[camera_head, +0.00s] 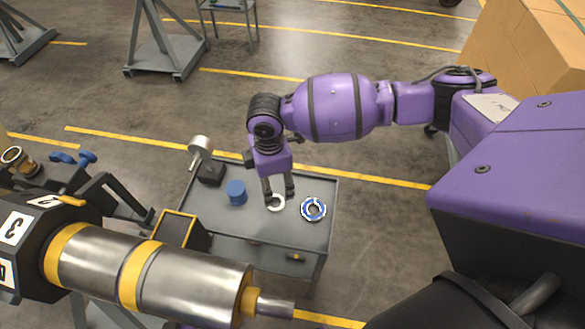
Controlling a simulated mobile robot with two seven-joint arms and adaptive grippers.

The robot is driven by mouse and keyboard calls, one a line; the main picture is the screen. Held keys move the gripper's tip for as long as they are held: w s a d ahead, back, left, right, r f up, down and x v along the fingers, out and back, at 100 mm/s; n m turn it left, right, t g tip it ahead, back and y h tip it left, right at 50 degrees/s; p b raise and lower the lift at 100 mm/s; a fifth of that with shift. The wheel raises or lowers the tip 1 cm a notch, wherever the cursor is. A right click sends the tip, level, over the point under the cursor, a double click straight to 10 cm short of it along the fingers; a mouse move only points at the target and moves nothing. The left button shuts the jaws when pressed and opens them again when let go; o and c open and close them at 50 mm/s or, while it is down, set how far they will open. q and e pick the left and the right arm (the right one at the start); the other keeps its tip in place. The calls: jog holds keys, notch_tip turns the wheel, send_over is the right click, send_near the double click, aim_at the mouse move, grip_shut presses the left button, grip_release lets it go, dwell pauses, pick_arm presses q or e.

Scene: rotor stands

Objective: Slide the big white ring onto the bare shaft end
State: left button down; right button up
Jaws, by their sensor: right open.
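The white ring (275,203) lies on the grey cart top (218,212), seen from above as a pale open loop. My right gripper (279,196) points down at it with open fingers. The fingertips overlap the ring's upper edge in the picture; I cannot tell whether they touch it. The bare shaft end (275,307) is a thin steel stub sticking out to the right of the big silver rotor (190,280) at the lower left. The stub carries no ring. My left gripper is not in view.
On the cart are a blue-and-white ring (313,209) right of the white ring, a blue cylinder (236,192) and a lamp-like stand (205,160). A black-and-yellow block (182,230) stands between rotor and cart. Cardboard boxes (530,50) are at upper right.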

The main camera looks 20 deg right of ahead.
jog(key=b, duration=0.2)
send_over(275, 204)
jog(key=f, duration=0.5)
jog(key=shift+s, duration=0.25)
notch_tip(275, 204, down, 3)
jog(key=shift+w+b, duration=0.1)
jog(key=shift+b, duration=0.5)
jog(key=shift+w+f, duration=0.1)
jog(key=shift+f, duration=0.75)
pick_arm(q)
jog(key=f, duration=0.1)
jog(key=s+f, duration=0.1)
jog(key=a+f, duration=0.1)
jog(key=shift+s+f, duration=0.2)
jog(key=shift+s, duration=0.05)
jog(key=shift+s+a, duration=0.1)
